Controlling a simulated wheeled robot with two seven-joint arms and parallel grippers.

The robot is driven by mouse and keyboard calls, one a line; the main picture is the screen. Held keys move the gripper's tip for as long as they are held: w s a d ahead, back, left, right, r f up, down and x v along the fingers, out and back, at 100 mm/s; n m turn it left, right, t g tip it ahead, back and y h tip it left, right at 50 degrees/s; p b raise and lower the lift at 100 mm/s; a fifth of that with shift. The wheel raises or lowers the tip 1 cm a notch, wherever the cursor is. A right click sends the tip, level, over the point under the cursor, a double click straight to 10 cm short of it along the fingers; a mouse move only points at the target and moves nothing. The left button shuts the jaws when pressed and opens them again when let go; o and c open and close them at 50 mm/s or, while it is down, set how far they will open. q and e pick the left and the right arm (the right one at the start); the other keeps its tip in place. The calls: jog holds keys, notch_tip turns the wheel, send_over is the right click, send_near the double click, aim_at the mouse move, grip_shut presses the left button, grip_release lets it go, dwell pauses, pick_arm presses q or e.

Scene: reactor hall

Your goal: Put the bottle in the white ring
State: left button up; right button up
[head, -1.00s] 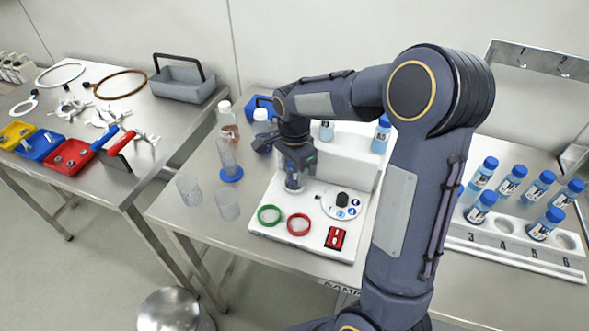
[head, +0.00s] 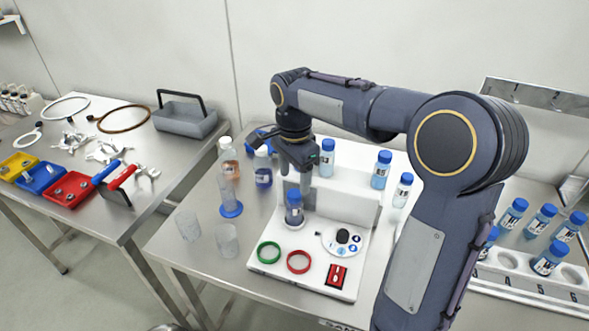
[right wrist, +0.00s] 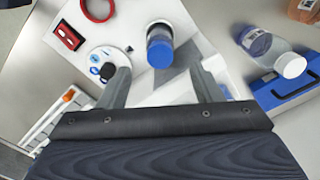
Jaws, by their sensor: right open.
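A small bottle with a blue cap (head: 294,214) stands upright on the white station (head: 325,270), at the back left of its top. Its cap and dark body also show in the right wrist view (right wrist: 159,46). A white ring cannot be made out clearly; a pale rim seems to show at the bottle's base, white on white. My right gripper (head: 298,183) is open and empty just above the bottle, its fingers apart on either side in the right wrist view (right wrist: 160,80). My left gripper is not in view.
A green ring (head: 269,252), a red ring (head: 298,262), a dial (head: 342,240) and a red switch (head: 336,275) are on the station. Clear cups (head: 228,241) and taller bottles (head: 229,190) stand left. A bottle rack (head: 525,275) is at right.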

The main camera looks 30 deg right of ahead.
jog(key=shift+s+r, duration=0.1)
jog(key=shift+r, duration=0.7)
jog(key=s+a+f+n+t+y, duration=0.2)
jog(key=s+n, duration=0.5)
jog(key=s, duration=0.4)
jog(key=s+a+f+n+t+y, duration=0.1)
jog(key=s+a+f+n+t, duration=0.1)
jog(key=s+a+n, duration=0.3)
jog(key=s+n+t, duration=0.1)
jog(key=s+n, duration=0.2)
jog(key=s, duration=0.3)
jog(key=shift+a+t+y, duration=0.2)
jog(key=shift+t+y, duration=0.1)
jog(key=shift+y, duration=0.1)
